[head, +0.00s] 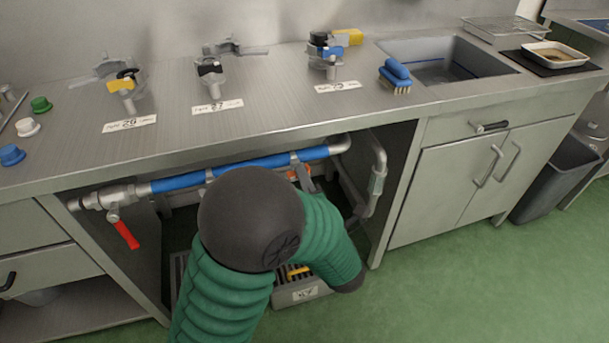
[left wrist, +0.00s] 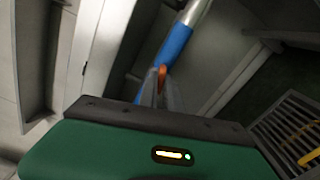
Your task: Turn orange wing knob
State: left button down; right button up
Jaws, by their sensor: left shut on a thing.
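The orange wing knob (left wrist: 162,78) shows as a small sliver in the left wrist view, in front of the blue-banded pipe. A bit of orange (head: 292,174) also shows under the pipe in the head view, beside my arm. My left gripper (left wrist: 161,93) is shut on the knob, with its grey fingers on either side of it. In the head view my green-sleeved left arm reaches into the open bay under the counter and hides most of the gripper. The knob is mostly covered, so its angle cannot be told. My right gripper is not in view.
The blue-banded pipe (head: 240,168) crosses the bay below the counter edge. A valve with a red lever (head: 126,235) hangs at its left end. A grated box with a yellow handle (head: 298,272) stands low behind my arm. Bay walls close in both sides.

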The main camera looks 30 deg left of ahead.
pick_arm(q)
jog(key=shift+w+a+r+m+p, duration=0.1)
jog(key=shift+m+p, duration=0.1)
jog(key=shift+m, duration=0.55)
jog(key=shift+r+m+p, duration=0.1)
jog(key=shift+m+p, duration=0.1)
jog(key=shift+m, duration=0.55)
jog(key=c, duration=1.5)
grip_release()
jog(key=shift+f, duration=0.15)
jog(key=shift+f, duration=0.2)
